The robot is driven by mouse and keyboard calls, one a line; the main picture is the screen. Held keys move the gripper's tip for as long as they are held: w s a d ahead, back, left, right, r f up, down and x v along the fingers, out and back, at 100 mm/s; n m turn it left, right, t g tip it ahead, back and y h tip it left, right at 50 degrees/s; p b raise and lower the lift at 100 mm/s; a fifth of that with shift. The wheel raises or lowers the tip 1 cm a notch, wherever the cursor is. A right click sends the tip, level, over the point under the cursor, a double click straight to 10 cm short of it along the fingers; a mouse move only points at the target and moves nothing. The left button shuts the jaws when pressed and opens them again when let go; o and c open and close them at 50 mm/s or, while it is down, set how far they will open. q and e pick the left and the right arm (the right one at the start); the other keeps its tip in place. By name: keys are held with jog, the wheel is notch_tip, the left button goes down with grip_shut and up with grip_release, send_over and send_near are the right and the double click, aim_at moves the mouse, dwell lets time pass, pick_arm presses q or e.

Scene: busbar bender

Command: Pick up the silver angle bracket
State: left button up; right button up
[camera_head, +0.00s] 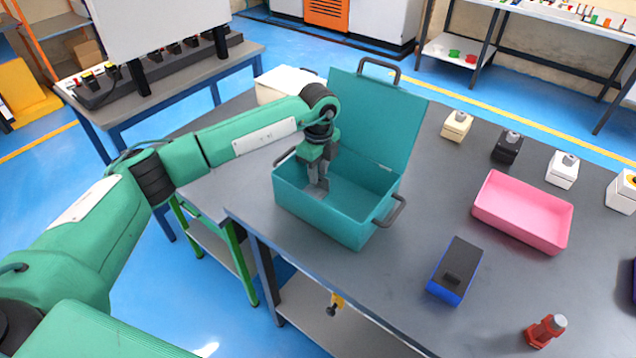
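My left gripper (318,184) reaches down into the open teal toolbox (318,217), near its left inner side. Its grey fingers point downward inside the box, close together in this view. I cannot tell whether they are open or shut, or whether anything is between them. I cannot make out a silver angle bracket; the front wall of the box and the fingers hide part of the box floor. My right gripper is not in view.
The toolbox lid (375,115) stands open at the back. On the grey table (400,310) are a pink bin (522,212), a blue-black box (455,270), a red part (545,330) and several small blocks along the back.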

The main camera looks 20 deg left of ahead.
aim_at(319, 190)
pick_arm(q)
jog(key=shift+f, duration=1.25)
grip_shut()
jog(key=shift+r, duration=0.1)
